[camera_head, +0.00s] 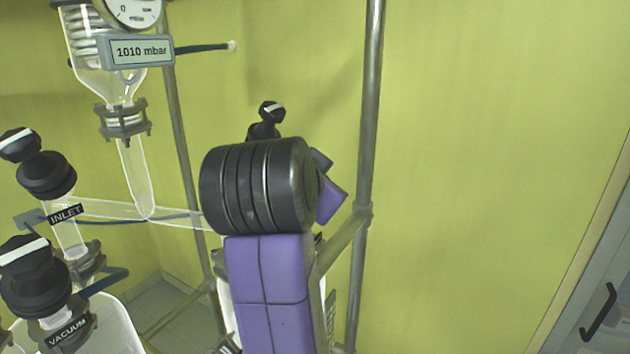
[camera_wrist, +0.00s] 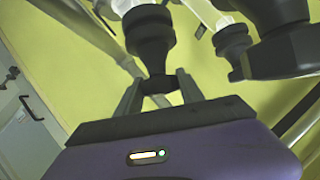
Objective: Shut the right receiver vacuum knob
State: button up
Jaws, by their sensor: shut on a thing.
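In the wrist view, my gripper (camera_wrist: 161,88) is shut on a black knob (camera_wrist: 158,88), with one grey finger on each side of it. The knob's wider black body (camera_wrist: 150,35) rises above the fingers in the picture. No label on it can be read here, so the picture does not name it. In the head view, my arm hides the gripped knob, my fingertips and most of the right receiver. The white line marking the knob's turn is not visible.
Another large black valve (camera_wrist: 285,45) stands close to the right of my gripper. In the head view, a black knob (camera_head: 268,115) shows behind my arm. The left INLET knob (camera_head: 20,145) and VACUUM knob (camera_head: 28,275) stand left. A metal post (camera_head: 367,120) rises right.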

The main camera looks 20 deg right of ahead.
jog(key=m+g+h, duration=0.1)
jog(key=m+g, duration=0.4)
jog(key=shift+r, duration=0.1)
jog(key=m+g, duration=0.3)
jog(key=g, duration=0.1)
jog(key=shift+a+m+y, duration=0.1)
jog(key=shift+m+y, duration=0.2)
jog(key=m+g+y, duration=0.2)
jog(key=m+g, duration=0.2)
jog(key=shift+g, duration=0.4)
jog(key=shift+o, duration=0.2)
jog(key=shift+m+g+y, duration=0.7)
jog(key=shift+m+y, duration=0.2)
jog(key=shift+s+f+m+g+y, duration=0.1)
jog(key=shift+f+m+g+y, duration=0.2)
jog(key=shift+m+y, duration=0.15)
jog(key=shift+c, duration=0.2)
jog(key=o, duration=1.4)
jog(key=shift+r, duration=0.1)
jog(key=shift+d+r, duration=0.15)
jog(key=shift+d, duration=0.05)
